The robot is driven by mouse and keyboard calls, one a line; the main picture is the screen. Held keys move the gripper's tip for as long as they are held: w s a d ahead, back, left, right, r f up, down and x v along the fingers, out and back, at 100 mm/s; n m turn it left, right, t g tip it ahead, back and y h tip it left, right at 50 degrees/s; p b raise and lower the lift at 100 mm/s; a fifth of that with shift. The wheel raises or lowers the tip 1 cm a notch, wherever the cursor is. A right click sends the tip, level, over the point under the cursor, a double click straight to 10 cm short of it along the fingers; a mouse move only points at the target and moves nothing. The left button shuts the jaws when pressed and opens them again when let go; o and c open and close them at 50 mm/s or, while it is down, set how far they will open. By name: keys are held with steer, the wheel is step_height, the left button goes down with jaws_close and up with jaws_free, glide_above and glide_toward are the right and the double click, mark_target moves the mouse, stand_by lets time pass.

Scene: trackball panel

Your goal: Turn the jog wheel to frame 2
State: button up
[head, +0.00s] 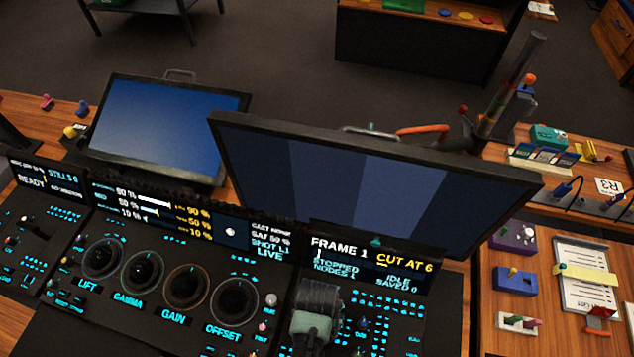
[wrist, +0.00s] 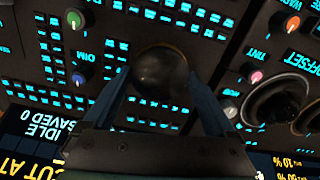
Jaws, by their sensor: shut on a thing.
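The jog wheel (wrist: 160,72) is a dark, round, glossy knob in the wrist view. My gripper (wrist: 161,84) is shut on it, with one blue-grey finger on each side. In the head view my gripper (head: 312,328) is over the right part of the panel, and it hides the wheel there. The small display (head: 370,266) above it reads FRAME 1, CUT AT 6, STOPPED, NODES 1, IDLE and SAVED 0.
Trackball rings labelled LIFT, GAMMA, GAIN and OFFSET (head: 234,304) are left of my gripper. Small coloured knobs, such as a green one (wrist: 76,18), and lit buttons surround the wheel. A large monitor (head: 370,185) stands behind. A clipboard (head: 588,275) lies at right.

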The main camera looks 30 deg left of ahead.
steer(key=shift+r, duration=0.1)
steer(key=shift+m+p, duration=0.5)
steer(key=shift+m, duration=0.5)
steer(key=shift+m+p, duration=0.6)
steer(key=shift+m, duration=1.1)
steer(key=shift+w, duration=0.1)
steer(key=o, duration=1)
steer(key=shift+o, duration=0.2)
step_height(320, 180, up, 13)
